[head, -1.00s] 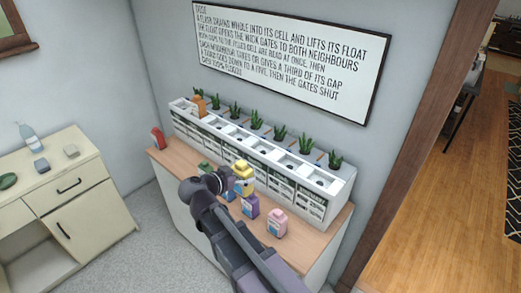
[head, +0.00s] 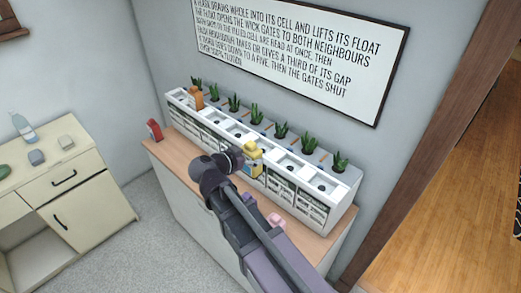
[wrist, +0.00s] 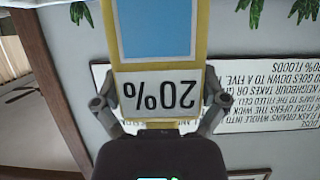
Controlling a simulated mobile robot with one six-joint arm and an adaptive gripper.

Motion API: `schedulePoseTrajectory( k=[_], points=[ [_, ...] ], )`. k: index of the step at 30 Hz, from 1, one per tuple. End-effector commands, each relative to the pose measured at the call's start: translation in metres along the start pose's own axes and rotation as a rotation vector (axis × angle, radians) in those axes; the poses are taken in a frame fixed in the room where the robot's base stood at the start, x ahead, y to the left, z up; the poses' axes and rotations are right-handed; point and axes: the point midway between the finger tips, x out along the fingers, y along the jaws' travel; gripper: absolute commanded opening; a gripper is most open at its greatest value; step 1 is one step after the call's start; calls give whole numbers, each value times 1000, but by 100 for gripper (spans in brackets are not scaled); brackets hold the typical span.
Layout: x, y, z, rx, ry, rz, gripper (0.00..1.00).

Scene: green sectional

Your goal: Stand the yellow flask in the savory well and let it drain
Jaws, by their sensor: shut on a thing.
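The yellow flask (head: 254,153) is held by my gripper (head: 240,157) at the front edge of the white row of wells (head: 305,199), about level with its top. In the wrist view my gripper (wrist: 158,100) has a finger on each side of the flask (wrist: 185,50), which bears a "20%" label and a blue panel. The label and the wall text are both inverted there, so the flask looks upright. Several square wells with dark drain holes show along the top. I cannot read which one is savory, and my arm hides part of the front labels.
An orange flask (head: 198,100) stands in a well near the left end. A red item (head: 154,130) sits on the wooden counter (head: 178,150). A pink flask (head: 275,220) and a purple one (head: 244,197) are partly behind my arm. Potted plants (head: 280,130) line the back.

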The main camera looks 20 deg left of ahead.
Motion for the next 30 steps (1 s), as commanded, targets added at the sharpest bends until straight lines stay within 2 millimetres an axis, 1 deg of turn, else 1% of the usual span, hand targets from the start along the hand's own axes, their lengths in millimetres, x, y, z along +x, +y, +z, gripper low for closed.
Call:
schedulePoseTrajectory(
  k=[9, 14, 20, 30],
  points=[
    [-9, -7, 4, -7, 1, -16, 34],
    [-3, -14, 3, -8, 1, -19, 34],
    [22, -31, -4, -8, 1, -20, 34],
    [76, -62, -20, -8, 1, -20, 34]
  ],
)
